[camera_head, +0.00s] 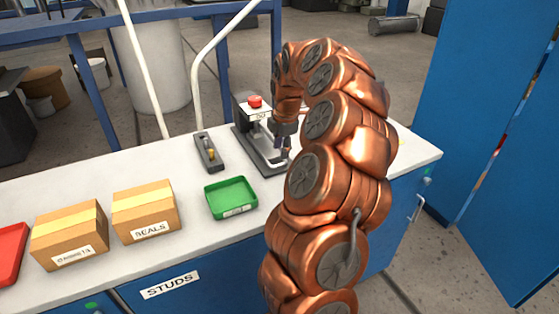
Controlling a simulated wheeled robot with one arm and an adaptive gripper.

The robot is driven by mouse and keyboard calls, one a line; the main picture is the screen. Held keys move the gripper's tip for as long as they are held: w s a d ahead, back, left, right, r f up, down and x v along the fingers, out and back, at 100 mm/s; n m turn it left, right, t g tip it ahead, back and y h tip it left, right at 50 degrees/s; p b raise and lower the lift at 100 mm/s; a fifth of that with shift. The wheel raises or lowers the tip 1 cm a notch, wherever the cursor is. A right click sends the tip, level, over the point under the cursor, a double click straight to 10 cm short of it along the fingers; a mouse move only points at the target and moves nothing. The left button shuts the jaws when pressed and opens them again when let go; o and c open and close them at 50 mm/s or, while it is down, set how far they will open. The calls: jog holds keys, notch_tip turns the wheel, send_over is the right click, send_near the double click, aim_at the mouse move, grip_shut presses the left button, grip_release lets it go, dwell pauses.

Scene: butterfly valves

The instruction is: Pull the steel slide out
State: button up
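A dark grey fixture (242,128) stands toward the back of the white bench, with a red knob on top and a low base extending toward the front. A pale metal bar (277,164), which looks like the steel slide's handle, shows at the front end of this base. My gripper (285,151) points down right at this bar, at the right side of the fixture. My copper-coloured arm hides part of the gripper and the area to its right. I cannot tell whether the fingers touch the bar or how far apart they are.
A small grey block with a lever (209,152) lies left of the fixture. A green tray (231,197) sits in front. Two cardboard boxes (144,210) and a red tray (10,254) are at left. A blue cabinet (470,130) stands at right.

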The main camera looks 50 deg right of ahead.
aim_at(279, 165)
jog(key=f, duration=0.3)
jog(key=w+f+p, duration=0.1)
jog(key=f, duration=0.1)
jog(key=shift+d+f, duration=0.15)
jog(key=shift+f, duration=0.25)
jog(key=shift+c, duration=0.4)
grip_shut()
